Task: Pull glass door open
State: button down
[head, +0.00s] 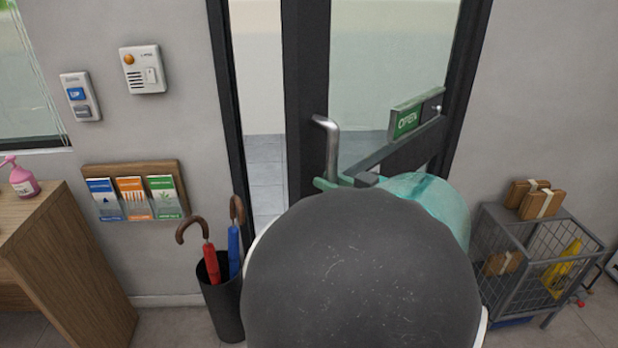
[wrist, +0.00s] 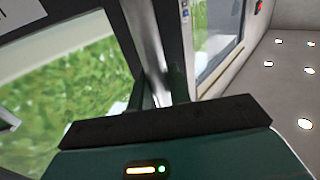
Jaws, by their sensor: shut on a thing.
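The glass door (head: 390,80) has a dark frame and a green OPEN sign (head: 407,120). It stands ajar, with a gap showing between its left edge and the dark jamb. Its silver handle (head: 331,150) is on the left side of the door. My gripper (head: 345,182) is at the lower part of the handle, mostly hidden behind my own rounded dark arm link. In the wrist view my gripper (wrist: 161,100) is shut on the handle (wrist: 150,50), which runs up between the fingers.
A black umbrella stand (head: 222,300) with red and blue umbrellas is left of the doorway. A wire cart (head: 545,265) with parcels stands at the right. Floor shows through the gap.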

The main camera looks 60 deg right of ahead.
jog(key=c, duration=1.3)
grip_release()
jog(key=shift+c, duration=0.2)
jog(key=s+a, duration=0.2)
jog(key=s, duration=1.1)
jog(key=shift+s+a, duration=0.25)
jog(key=shift+s, duration=0.1)
jog(key=shift+w, duration=0.1)
